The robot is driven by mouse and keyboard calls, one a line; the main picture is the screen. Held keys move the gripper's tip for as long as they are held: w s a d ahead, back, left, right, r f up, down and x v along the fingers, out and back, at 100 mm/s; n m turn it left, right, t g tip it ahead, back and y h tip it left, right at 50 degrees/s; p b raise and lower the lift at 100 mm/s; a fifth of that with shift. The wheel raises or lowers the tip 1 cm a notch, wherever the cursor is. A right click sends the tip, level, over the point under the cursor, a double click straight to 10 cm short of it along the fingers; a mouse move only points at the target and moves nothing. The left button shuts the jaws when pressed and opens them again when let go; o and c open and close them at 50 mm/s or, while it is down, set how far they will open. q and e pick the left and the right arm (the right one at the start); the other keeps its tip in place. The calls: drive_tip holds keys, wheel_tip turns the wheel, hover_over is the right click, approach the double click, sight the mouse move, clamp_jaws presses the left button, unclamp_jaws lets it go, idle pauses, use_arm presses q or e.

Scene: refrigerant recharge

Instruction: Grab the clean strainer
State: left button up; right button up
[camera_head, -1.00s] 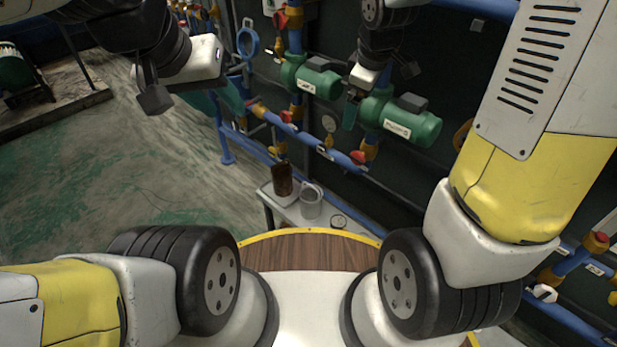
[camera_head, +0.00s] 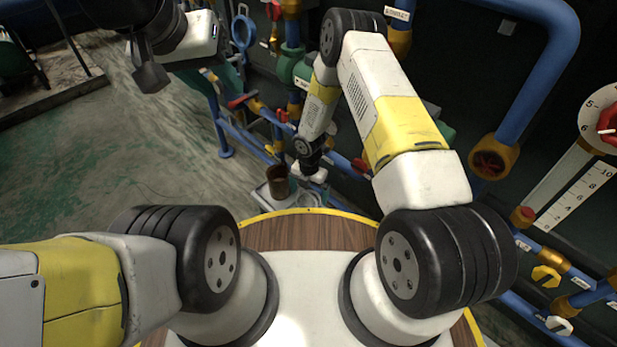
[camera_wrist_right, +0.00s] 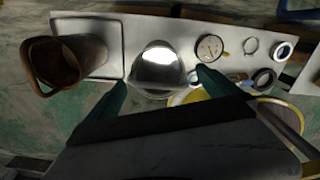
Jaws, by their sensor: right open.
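A shiny metal strainer (camera_wrist_right: 158,68), which looks clean, stands on a light bench and shows in the right wrist view. In the head view the strainer (camera_head: 305,198) is partly hidden below my right gripper (camera_head: 314,176). In the wrist view my right gripper (camera_wrist_right: 163,92) is open, with one green fingertip on each side of the strainer in the picture; I cannot tell whether they touch it. A brown, rusty cylinder (camera_wrist_right: 68,62) stands left of it and also shows in the head view (camera_head: 278,182). My left gripper (camera_head: 205,55) is far off at upper left; its jaw opening is unclear.
The bench (camera_wrist_right: 215,30) also bears a round gauge (camera_wrist_right: 209,48), a small clamp ring (camera_wrist_right: 251,46) and dark and blue-white rings (camera_wrist_right: 283,50) to the right. Blue pipes (camera_head: 255,140) with red-handled valves stand behind the bench. Open floor (camera_head: 100,165) lies to the left.

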hover_over(308, 205)
drive_tip(key=s, duration=0.4)
wheel_tip(308, 205, down, 8)
drive_tip(key=shift+r, duration=0.2)
drive_tip(key=c, duration=1.5)
